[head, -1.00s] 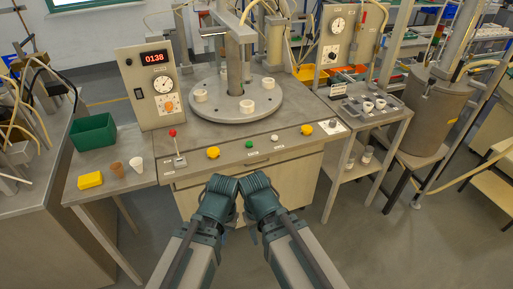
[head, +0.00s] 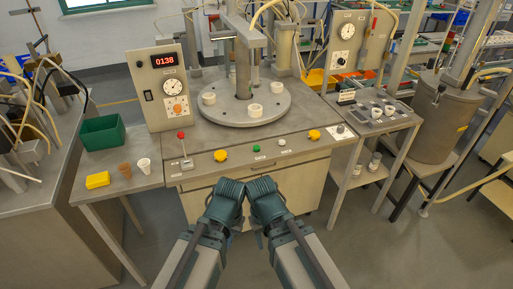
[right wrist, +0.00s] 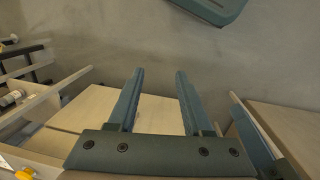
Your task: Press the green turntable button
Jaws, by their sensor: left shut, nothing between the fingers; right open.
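The green button (head: 256,149) is a small round cap on the front strip of the grey workbench (head: 205,140), below the turntable (head: 222,113). A white button (head: 282,142) sits to its right. My left gripper (head: 228,185) is shut and empty, in front of the bench and nearer to me than the button. My right gripper (head: 263,184) is close beside it. In the right wrist view the right gripper (right wrist: 158,72) has its two fingers apart with nothing between them. Neither gripper touches the button.
Yellow knobs (head: 220,156) (head: 314,135) flank the buttons, and a red-topped lever (head: 181,135) stands at left. Several white rings, one marked here (head: 254,110), sit on the turntable. A green bin (head: 102,132) and cups are on the left side table. Floor before the bench is clear.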

